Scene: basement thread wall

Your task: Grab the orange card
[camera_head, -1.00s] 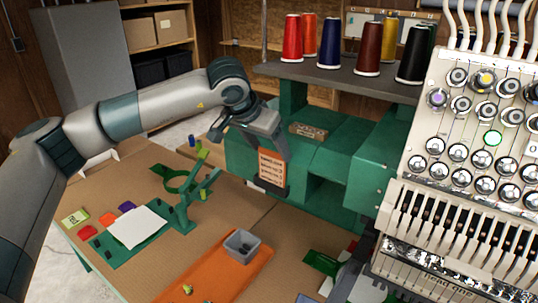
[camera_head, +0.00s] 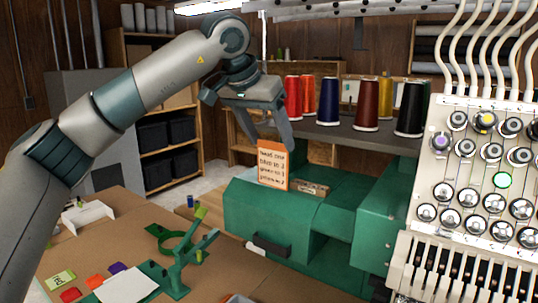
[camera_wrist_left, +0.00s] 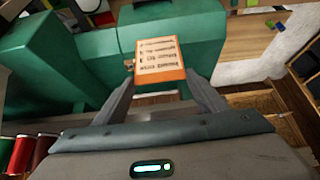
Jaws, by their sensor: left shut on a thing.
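The orange card (camera_head: 273,165) has a pale printed face with dark lines of text. My left gripper (camera_head: 272,145) is shut on it and holds it upright in front of the green machine's top in the head view. In the left wrist view the card (camera_wrist_left: 160,61) sits between the two fingers (camera_wrist_left: 166,85), with its orange edge towards the palm. The card's printed face shows clearly. My right gripper is not in view.
A green machine (camera_head: 262,212) stands behind and below the card, with a small tan block (camera_head: 311,188) on it. Thread cones (camera_head: 328,100) stand on a shelf behind. A white panel of round dials (camera_head: 480,170) fills the right. A green stand (camera_head: 182,250) is on the table at left.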

